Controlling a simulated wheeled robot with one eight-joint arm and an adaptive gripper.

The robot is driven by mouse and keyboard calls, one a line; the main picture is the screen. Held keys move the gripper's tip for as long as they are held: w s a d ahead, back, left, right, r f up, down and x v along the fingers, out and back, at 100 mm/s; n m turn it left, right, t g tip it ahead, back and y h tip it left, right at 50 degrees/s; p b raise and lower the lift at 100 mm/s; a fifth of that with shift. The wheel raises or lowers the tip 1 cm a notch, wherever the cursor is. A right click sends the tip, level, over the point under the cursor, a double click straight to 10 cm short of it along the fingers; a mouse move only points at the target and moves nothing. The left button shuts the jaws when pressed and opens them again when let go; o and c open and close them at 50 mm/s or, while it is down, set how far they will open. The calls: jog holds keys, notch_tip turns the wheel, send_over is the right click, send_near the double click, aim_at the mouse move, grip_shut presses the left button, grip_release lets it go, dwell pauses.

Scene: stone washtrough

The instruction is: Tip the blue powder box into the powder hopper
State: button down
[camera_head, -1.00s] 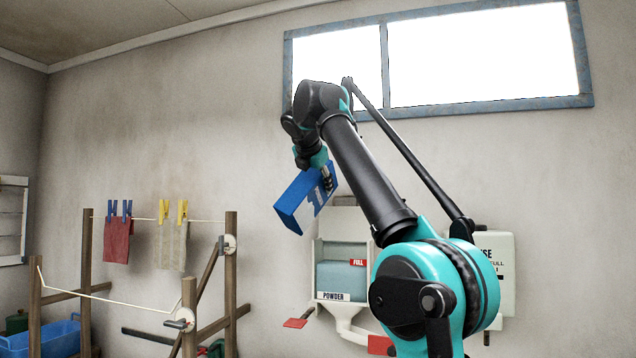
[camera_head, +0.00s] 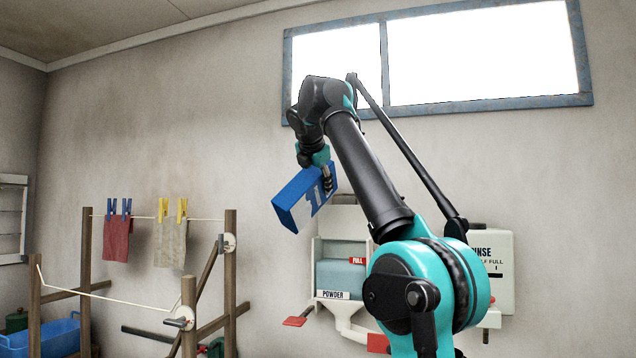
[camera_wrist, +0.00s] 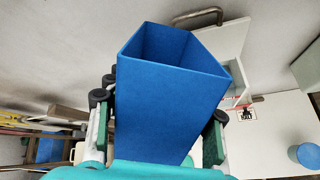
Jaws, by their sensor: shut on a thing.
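The blue powder box (camera_head: 300,200) is held tilted in the air, above and slightly left of the powder hopper (camera_head: 318,250) in the head view. My gripper (camera_head: 326,180) is shut on the box; in the wrist view its fingers (camera_wrist: 160,125) clasp both sides. The box's open mouth (camera_wrist: 175,45) shows bare blue inner walls, with no powder visible; its bottom is hidden. The hopper has a POWDER label, a red FULL tag and a window showing pale blue-grey fill to about the tag. In the wrist view, the hopper's white raised lid (camera_wrist: 225,45) stands behind the box.
A white rinse dispenser (camera_head: 495,265) hangs right of the hopper, partly behind my arm. Red paddles (camera_head: 295,321) stick out below the hopper. A wooden drying rack (camera_head: 230,270) with pegged cloths stands left, near a blue tub (camera_head: 60,335). The wall between rack and hopper is clear.

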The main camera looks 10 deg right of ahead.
dwell(0.5)
jog(key=shift+d+f+m+g+y, duration=0.1)
jog(key=shift+f+m+g+y, duration=0.2)
jog(key=shift+y, duration=0.1)
jog(key=shift+f, duration=0.1)
dwell(0.6)
jog(key=shift+w+d+f, duration=0.1)
jog(key=shift+d, duration=0.05)
jog(key=shift+f+y, duration=0.2)
jog(key=shift+y, duration=0.2)
jog(key=shift+m+g, duration=0.3)
jog(key=shift+d+f+y, duration=0.1)
jog(key=shift+f+y, duration=0.2)
jog(key=shift+f, duration=0.15)
jog(key=shift+f+g, duration=0.2)
jog(key=shift+g, duration=0.1)
dwell(0.7)
